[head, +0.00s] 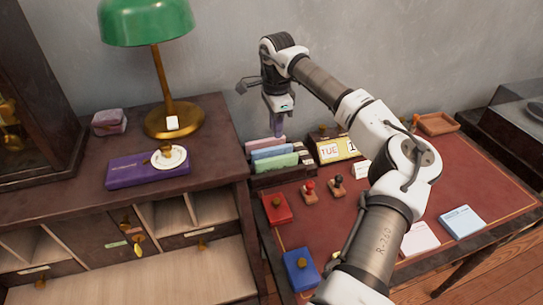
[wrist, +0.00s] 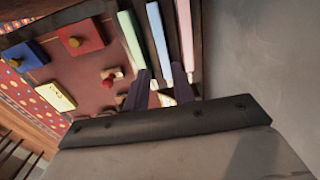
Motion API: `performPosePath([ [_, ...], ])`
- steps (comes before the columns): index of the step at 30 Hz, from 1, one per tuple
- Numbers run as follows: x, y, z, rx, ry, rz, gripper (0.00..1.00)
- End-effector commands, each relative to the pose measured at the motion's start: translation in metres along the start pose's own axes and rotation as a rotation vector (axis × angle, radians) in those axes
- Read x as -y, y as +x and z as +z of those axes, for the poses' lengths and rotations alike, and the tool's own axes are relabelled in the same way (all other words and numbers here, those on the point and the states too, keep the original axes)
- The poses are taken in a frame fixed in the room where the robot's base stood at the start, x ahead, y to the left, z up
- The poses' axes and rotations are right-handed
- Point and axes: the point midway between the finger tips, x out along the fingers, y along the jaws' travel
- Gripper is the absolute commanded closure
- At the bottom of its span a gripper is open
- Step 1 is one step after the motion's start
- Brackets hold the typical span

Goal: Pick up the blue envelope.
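The blue envelope (head: 272,152) stands in a dark letter rack (head: 258,182) at the table's back left, between a green envelope (head: 277,162) and a pink envelope (head: 262,143). In the wrist view the blue envelope (wrist: 158,36) is the middle one, with the green envelope (wrist: 130,40) to its left and the pink envelope (wrist: 184,38) to its right. My gripper (head: 277,128) points down just above the back of the rack. In the wrist view its two dark fingers (wrist: 160,88) are apart, with nothing visibly held. Contact with the envelopes cannot be told.
A yellow calendar block (head: 337,149) stands right of the rack. Stamps (head: 310,191), a red box (head: 277,208) and a blue box (head: 300,269) lie on the red desktop. A wooden cabinet with a green lamp (head: 150,22) stands left. The wall is close behind.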

Motion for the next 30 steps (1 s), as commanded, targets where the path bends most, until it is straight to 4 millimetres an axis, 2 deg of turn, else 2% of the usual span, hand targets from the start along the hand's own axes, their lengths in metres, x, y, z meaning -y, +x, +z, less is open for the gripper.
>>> performPosePath([
  [3,0.0,0.019,0.001,0.003,0.0,0.001,0.75],
  [11,0.001,0.039,0.002,0.003,-0.001,0.001,0.75],
  [19,0.003,0.077,0.005,0.003,0.0,0.001,0.75],
  [23,0.003,0.085,0.004,0.001,-0.001,0.0,0.75],
  [29,0.003,0.086,0.004,0.0,-0.001,-0.001,0.75],
  [30,0.003,0.086,0.004,0.0,-0.001,-0.001,0.8],
])
